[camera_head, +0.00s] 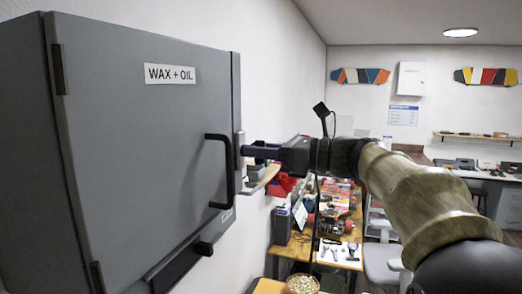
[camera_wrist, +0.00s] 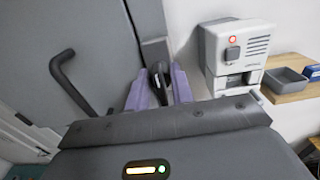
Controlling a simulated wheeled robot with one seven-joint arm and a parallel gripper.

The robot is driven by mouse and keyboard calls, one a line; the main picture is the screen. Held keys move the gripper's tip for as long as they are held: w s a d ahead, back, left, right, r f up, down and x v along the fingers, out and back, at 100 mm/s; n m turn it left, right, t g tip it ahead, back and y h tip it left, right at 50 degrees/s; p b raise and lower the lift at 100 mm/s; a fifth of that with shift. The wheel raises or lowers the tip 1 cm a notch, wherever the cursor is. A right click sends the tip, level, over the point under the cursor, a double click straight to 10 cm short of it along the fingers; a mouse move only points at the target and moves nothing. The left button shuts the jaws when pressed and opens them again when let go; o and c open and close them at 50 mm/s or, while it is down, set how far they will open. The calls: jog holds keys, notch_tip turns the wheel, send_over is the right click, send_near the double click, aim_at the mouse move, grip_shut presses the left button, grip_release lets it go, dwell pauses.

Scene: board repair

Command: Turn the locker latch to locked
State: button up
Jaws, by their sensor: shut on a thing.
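The grey locker (camera_head: 140,120) with a "WAX + OIL" label fills the left of the head view. Its door looks closed and has a black bar handle (camera_head: 228,170), also seen in the wrist view (camera_wrist: 72,82). My gripper (camera_head: 258,151) reaches the locker's right edge from the right. In the wrist view its purple fingers (camera_wrist: 159,92) stand on both sides of the dark locker latch (camera_wrist: 158,74) and are shut on it. The fingers hide part of the latch, and I cannot tell its locked or unlocked position. In the head view the latch is mostly hidden.
A workbench (camera_head: 345,262) with tools and a grey chair (camera_head: 381,262) are behind my arm.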

jog(key=shift+m+b, duration=0.3)
jog(key=shift+m, duration=0.1)
jog(key=m+b, duration=0.1)
jog(key=m, duration=0.3)
jog(key=shift+w+f+b, duration=0.1)
jog(key=shift+b, duration=0.3)
jog(key=m, duration=0.6)
jog(key=shift+w, duration=0.1)
jog(key=m+p, duration=0.1)
jog(key=m, duration=0.3)
jog(key=shift+d, duration=0.1)
jog(key=shift+f+m+p, duration=0.1)
jog(key=shift+m+p, duration=0.35)
jog(key=shift+m, duration=1.15)
jog(key=o, duration=0.7)
jog(key=shift+c, duration=0.2)
